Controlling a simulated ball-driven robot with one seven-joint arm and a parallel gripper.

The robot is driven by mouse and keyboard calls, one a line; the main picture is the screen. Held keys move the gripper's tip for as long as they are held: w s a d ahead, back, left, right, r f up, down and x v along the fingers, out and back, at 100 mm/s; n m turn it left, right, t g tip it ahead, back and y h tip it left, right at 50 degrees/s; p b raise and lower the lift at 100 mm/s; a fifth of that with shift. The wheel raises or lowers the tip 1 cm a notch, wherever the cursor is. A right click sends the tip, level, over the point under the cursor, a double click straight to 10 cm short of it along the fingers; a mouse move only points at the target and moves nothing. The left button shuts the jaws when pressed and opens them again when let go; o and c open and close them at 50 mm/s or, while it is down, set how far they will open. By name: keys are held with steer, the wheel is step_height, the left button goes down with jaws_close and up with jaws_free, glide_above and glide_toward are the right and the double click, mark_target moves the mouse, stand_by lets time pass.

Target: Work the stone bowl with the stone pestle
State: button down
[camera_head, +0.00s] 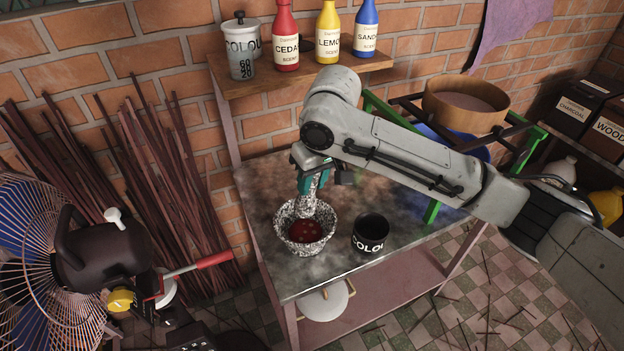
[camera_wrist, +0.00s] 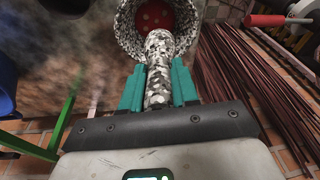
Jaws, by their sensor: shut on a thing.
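The speckled stone bowl (camera_head: 292,244) stands on the metal table, with dark red contents inside it. In the wrist view the bowl (camera_wrist: 126,30) is at the top, and its contents show as red with pale spots. The speckled stone pestle (camera_head: 306,206) is held by my gripper (camera_head: 312,180), roughly upright, with its lower end at the far side of the bowl. In the wrist view the pestle (camera_wrist: 158,70) lies between the two teal fingers of my gripper (camera_wrist: 158,86), which are shut on it. Whether the tip touches the contents is not clear.
A black cup (camera_head: 370,244) stands right of the bowl on the metal table (camera_head: 262,190). Coloured bottles (camera_head: 328,34) stand on a wooden shelf (camera_head: 270,80) behind. A green frame (camera_head: 432,210) is to the right. Thin dark sticks (camera_head: 140,170) lean on the wall at left.

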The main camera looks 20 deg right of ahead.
mark_target(315, 202)
steer(key=shift+f+b, duration=0.65)
steer(key=shift+f, duration=0.2)
steer(key=shift+f+b, duration=0.9)
steer(key=shift+f, duration=2.05)
steer(key=shift+f, duration=0.75)
steer(key=shift+d, duration=0.1)
